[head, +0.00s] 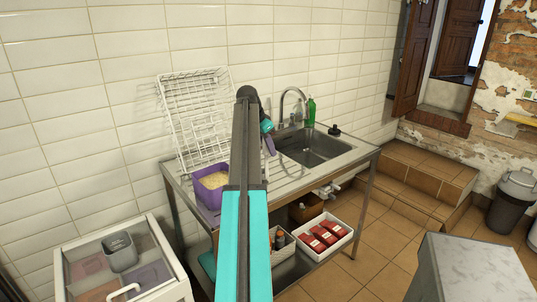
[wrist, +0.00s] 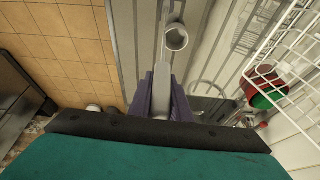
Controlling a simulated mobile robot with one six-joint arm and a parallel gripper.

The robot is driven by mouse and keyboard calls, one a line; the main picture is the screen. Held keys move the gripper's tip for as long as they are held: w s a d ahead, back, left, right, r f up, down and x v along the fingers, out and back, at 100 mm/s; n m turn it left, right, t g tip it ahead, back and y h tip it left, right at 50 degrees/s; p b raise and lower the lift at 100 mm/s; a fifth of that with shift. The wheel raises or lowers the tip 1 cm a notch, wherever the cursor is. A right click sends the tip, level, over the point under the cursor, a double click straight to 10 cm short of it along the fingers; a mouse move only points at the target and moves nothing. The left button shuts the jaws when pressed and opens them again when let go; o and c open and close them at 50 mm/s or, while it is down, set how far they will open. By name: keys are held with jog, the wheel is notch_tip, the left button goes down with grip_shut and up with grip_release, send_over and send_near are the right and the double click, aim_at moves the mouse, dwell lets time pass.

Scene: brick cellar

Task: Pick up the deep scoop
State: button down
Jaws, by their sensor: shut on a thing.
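My gripper shows in the head view (head: 267,137) above the counter, partly hidden behind my arm. In the wrist view its two purple-grey fingers (wrist: 161,95) are closed on a light grey handle piece, which I take for the deep scoop (wrist: 158,76). A round, open grey cup (wrist: 176,39) shows just beyond it; I cannot tell for sure whether it joins that handle. The scoop cannot be made out clearly in the head view.
A steel sink (head: 314,149) with a tap (head: 294,94) and green bottle (head: 311,112) stands right of my arm. A white wire rack (head: 190,115) leans on the wall; a purple bin of grain (head: 205,195) is below it. Boxes fill the lower shelf.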

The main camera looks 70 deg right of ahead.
notch_tip(320, 180, up, 9)
jog(key=b, duration=0.1)
dwell(0.4)
dwell(0.5)
